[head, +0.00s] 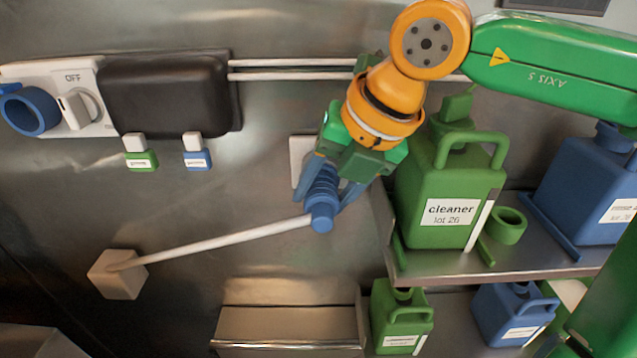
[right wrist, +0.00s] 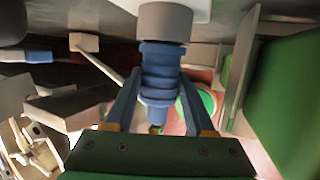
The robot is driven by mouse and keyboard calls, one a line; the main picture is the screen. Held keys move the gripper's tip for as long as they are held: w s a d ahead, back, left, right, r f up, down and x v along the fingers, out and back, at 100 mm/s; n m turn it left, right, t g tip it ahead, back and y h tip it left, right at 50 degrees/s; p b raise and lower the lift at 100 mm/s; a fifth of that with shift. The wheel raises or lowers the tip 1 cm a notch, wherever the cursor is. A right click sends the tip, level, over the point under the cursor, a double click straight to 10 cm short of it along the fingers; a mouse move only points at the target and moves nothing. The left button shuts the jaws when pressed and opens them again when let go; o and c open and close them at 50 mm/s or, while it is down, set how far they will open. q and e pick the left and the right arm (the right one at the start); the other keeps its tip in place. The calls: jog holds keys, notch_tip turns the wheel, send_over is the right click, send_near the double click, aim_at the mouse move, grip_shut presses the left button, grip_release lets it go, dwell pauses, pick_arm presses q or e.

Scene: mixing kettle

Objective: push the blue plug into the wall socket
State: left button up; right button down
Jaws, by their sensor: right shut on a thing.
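The blue plug (head: 321,211) is ribbed and has a white cable running left to a pale wall box (head: 118,274). My right gripper (head: 328,189) is shut on the plug, one finger on each side. The wall socket (head: 298,153) is a pale plate partly hidden behind the gripper. In the right wrist view, the plug (right wrist: 160,72) lines up with the socket's grey collar (right wrist: 165,22), and no gap shows between them. How deep the plug sits cannot be told. My left gripper is not in view.
A shelf (head: 470,265) right of the gripper holds a green cleaner jug (head: 450,185) close by and a blue jug (head: 590,190). Smaller jugs stand below. A switch panel (head: 85,105) is at the upper left. The wall left of the cable is mostly clear.

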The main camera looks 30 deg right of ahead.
jog(key=shift+s+a+f+b, duration=0.1)
jog(key=shift+s+a+b, duration=0.25)
jog(key=shift+s, duration=0.25)
jog(key=s+a, duration=0.1)
jog(key=s, duration=0.1)
jog(key=s+a+b, duration=0.1)
jog(key=s, duration=0.1)
jog(key=shift+a, duration=0.2)
jog(key=shift+w+a, duration=0.1)
